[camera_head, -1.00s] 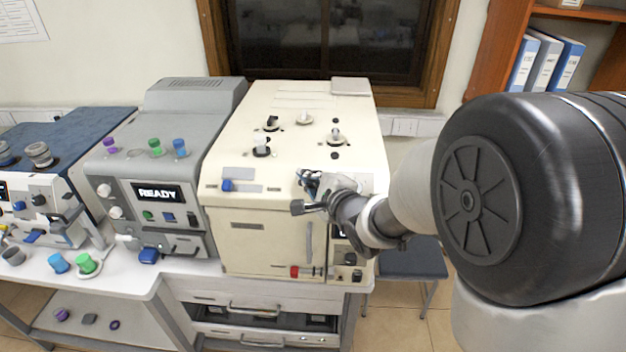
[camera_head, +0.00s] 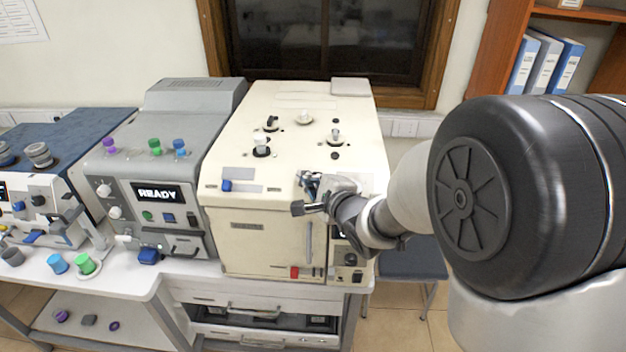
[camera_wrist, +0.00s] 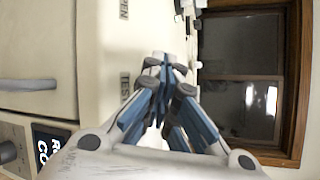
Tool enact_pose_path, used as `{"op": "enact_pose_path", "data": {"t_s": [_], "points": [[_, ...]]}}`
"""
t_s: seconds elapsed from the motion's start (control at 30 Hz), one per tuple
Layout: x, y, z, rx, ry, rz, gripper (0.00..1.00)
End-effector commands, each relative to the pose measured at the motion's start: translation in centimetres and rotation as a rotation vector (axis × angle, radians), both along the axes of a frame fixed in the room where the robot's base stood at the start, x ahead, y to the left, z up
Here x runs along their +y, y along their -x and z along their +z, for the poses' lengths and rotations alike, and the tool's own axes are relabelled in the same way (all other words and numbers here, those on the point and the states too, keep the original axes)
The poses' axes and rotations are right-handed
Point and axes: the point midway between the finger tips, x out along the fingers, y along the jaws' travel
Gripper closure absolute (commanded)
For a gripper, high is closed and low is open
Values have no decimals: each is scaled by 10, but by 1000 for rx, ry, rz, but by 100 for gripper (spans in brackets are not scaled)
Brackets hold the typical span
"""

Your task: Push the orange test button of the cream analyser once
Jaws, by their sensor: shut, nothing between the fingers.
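The cream analyser (camera_head: 262,210) stands on the right of the bench. My gripper (camera_head: 306,180) is at the upper front edge of its top, toward the right side. In the wrist view the fingers (camera_wrist: 165,66) are shut with nothing between them, close to the cream surface beside a "TEST" label (camera_wrist: 125,88). I cannot see the orange test button; the fingers may cover it. I cannot tell whether the tips touch the analyser.
White and black knobs (camera_head: 262,146) stand on the analyser's top. A blue knob (camera_head: 227,185) and a red part (camera_head: 294,272) are on its front. A grey machine reading "READY" (camera_head: 158,193) is on the left. A dark stool (camera_head: 412,258) stands at right.

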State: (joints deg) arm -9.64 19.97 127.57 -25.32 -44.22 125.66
Motion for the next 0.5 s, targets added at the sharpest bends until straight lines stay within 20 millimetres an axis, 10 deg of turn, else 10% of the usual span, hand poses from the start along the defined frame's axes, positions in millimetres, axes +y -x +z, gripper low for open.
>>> {"op": "enact_pose_path", "data": {"t_s": [0.5], "points": [[0,7,12,0,0,-1,100]]}}
